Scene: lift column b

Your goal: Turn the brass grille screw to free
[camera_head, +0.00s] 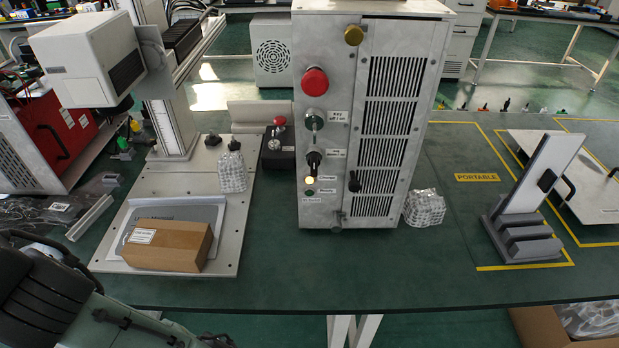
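The brass screw (353,35) is a round, gold-coloured knob near the top of the upright grey metal cabinet (308,130). It sits at the upper left corner of the slotted grille panel (361,140). The grille looks closed against the cabinet front. A black knob (354,182) sits at the grille's lower left edge. Which way the brass screw is turned cannot be told. Dark parts of my arm show at the lower left, well away from the screw. I cannot make out my gripper's fingers.
Left of the grille are a red button (314,81), a key switch (314,120) and a black selector (313,160). A cardboard box (168,246) lies on the plate at left. Bubble-wrapped items flank the cabinet. A tablet stand (530,190) stands right. Green bench before the cabinet is clear.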

